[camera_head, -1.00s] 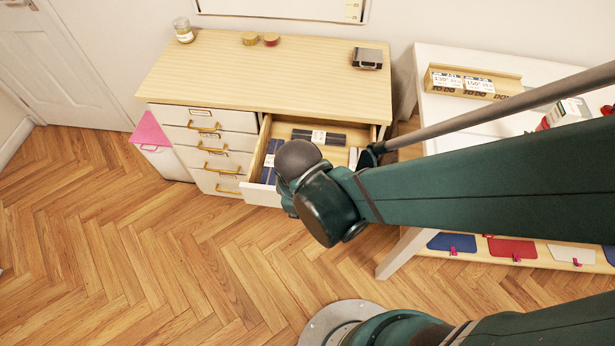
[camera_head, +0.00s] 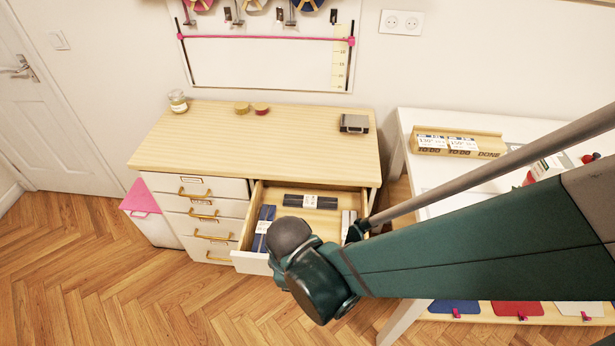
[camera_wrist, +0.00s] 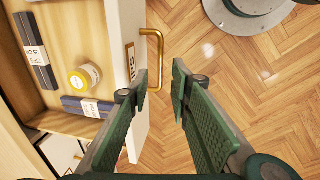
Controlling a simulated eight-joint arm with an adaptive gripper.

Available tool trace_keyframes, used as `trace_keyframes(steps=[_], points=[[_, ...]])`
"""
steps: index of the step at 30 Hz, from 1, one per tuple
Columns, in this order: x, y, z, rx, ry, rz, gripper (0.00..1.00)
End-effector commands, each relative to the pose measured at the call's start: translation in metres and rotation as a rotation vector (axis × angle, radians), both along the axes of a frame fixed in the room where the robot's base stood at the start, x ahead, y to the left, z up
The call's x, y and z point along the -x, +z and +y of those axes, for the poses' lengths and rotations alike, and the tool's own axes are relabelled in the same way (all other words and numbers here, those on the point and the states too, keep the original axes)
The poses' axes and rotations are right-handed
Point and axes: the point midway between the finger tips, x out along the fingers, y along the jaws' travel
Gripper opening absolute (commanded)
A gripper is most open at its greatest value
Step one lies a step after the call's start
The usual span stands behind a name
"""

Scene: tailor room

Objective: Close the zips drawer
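The zips drawer (camera_head: 335,222) is pulled out of the right side of the wooden-topped cabinet. In the wrist view its white front (camera_wrist: 130,30) carries a sideways label that appears to read "Zips" and a brass handle (camera_wrist: 155,62). Inside lie dark banded packs (camera_wrist: 36,58) and a jar with a yellow label (camera_wrist: 84,77). My gripper (camera_wrist: 159,82) is open and empty at the drawer front, close to the handle. Its left finger overlaps the front in the picture; the right finger is over the floor side. Contact cannot be told. My arm hides the gripper in the head view.
The cabinet top (camera_head: 250,140) holds a jar (camera_head: 178,101), two small round tins and a dark box (camera_head: 354,123). Several shut drawers (camera_head: 205,214) stand left of the open one. A white table (camera_head: 430,185) stands to the right. The floor (camera_head: 110,280) in front is clear.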

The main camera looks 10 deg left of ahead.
Motion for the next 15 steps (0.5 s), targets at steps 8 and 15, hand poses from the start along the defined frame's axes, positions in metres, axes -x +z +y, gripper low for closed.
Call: trace_keyframes(steps=[8,15], points=[[-0.005,-0.027,0.000,0.000,-0.001,0.000,0.21],[-0.008,-0.045,0.000,0.000,-0.001,0.000,0.21]])
